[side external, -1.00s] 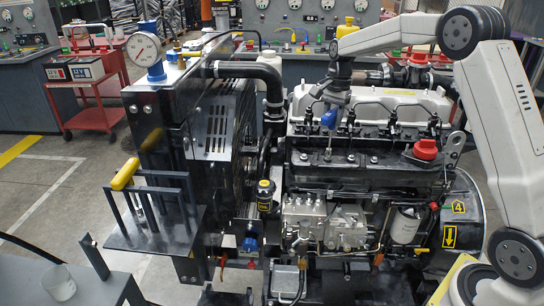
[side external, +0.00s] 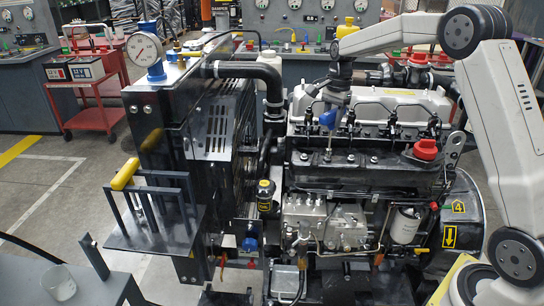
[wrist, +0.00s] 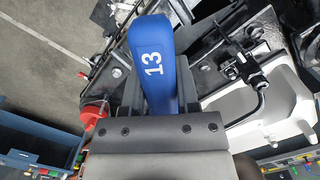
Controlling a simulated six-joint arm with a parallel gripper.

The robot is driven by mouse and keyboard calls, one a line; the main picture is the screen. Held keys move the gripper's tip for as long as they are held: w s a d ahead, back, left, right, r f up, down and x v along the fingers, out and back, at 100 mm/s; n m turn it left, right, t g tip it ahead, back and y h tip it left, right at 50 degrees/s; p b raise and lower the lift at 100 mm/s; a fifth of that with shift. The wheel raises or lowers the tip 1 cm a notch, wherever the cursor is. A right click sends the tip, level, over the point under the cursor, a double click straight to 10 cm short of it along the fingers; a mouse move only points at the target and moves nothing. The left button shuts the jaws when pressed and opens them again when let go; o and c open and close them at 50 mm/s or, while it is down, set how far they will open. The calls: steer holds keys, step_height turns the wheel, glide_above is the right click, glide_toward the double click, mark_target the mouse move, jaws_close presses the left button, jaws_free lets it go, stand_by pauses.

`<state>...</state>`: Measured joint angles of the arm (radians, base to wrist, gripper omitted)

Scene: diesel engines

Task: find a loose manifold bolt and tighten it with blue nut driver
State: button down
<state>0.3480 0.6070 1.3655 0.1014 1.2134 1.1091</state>
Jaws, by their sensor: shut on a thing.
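My gripper (side external: 335,99) is shut on the handle of the blue nut driver (side external: 328,118). In the wrist view the blue handle, marked 13 (wrist: 153,65), sits between my gripper's two fingers (wrist: 160,92). The driver's thin shaft points down at the black manifold (side external: 385,172) along the engine's near side. Its tip is at or just above a manifold bolt (side external: 328,157); I cannot tell if it is seated. Other bolt heads show along the manifold, one to the left (side external: 304,157) and one to the right (side external: 350,158). Which bolt is loose cannot be seen.
Black injector pipes (side external: 393,120) and the pale valve cover (side external: 405,100) lie close behind the driver. A red cap (side external: 426,149) stands to the right. The radiator with a gauge (side external: 144,48) is at the left. A black hose (side external: 245,71) runs near the engine's left end.

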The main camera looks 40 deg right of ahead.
steer(key=shift+r, duration=0.7)
steer(key=shift+n, duration=0.3)
stand_by(0.3)
steer(key=n, duration=0.8)
steer(key=shift+g, duration=0.4)
steer(key=n, duration=0.5)
steer(key=shift+h, duration=0.4)
steer(key=n, duration=0.6)
steer(key=shift+h, duration=0.4)
steer(key=shift+n, duration=0.3)
